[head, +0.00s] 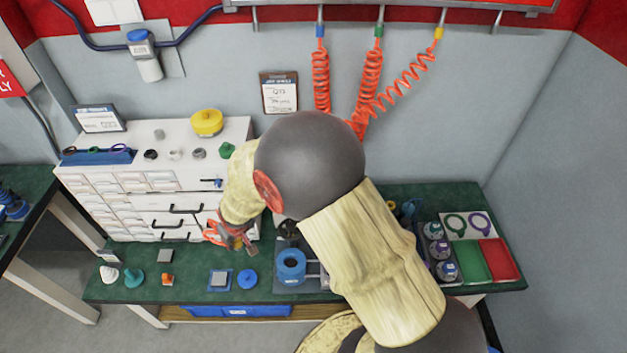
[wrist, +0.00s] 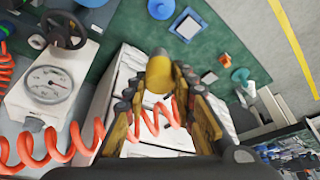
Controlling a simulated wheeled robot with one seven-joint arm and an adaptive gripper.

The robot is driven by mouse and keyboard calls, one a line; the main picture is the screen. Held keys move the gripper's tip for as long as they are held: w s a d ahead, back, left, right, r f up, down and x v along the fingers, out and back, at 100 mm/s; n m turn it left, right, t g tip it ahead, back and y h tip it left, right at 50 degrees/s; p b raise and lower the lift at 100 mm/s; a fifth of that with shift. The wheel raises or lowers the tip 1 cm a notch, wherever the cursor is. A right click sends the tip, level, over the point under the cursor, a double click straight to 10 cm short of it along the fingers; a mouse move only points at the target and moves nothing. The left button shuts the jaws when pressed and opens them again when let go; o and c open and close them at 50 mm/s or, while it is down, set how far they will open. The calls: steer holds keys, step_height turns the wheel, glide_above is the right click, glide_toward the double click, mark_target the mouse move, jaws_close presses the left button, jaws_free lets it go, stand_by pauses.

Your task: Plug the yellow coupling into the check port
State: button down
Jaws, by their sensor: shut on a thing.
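My gripper (wrist: 160,88) is shut on the yellow coupling (wrist: 158,74), a rounded yellow piece between the fingertips in the wrist view. An orange coiled hose (wrist: 90,140) runs past the fingers from the left. In the head view my gripper (head: 232,236) hangs in front of the white drawer cabinet, above the green bench, and the coupling cannot be made out. A white unit with a round gauge (wrist: 47,84) and a dark handwheel (wrist: 64,29) stands to the left in the wrist view, apart from my gripper. I cannot make out the check port; my arm covers much of the bench middle.
The white drawer cabinet (head: 100,192) stands at the bench's back left. Small parts, including a blue disc (head: 247,279) and a grey block on a blue plate (head: 219,279), lie along the front. Red (head: 497,258) and green trays are at right. Coiled hoses (head: 370,75) hang from the wall rail.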

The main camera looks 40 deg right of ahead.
steer(key=shift+r+p, duration=0.45)
steer(key=shift+r, duration=0.5)
steer(key=shift+d+f, duration=0.1)
steer(key=shift+d, duration=0.1)
steer(key=shift+w, duration=0.1)
steer(key=shift+f, duration=0.1)
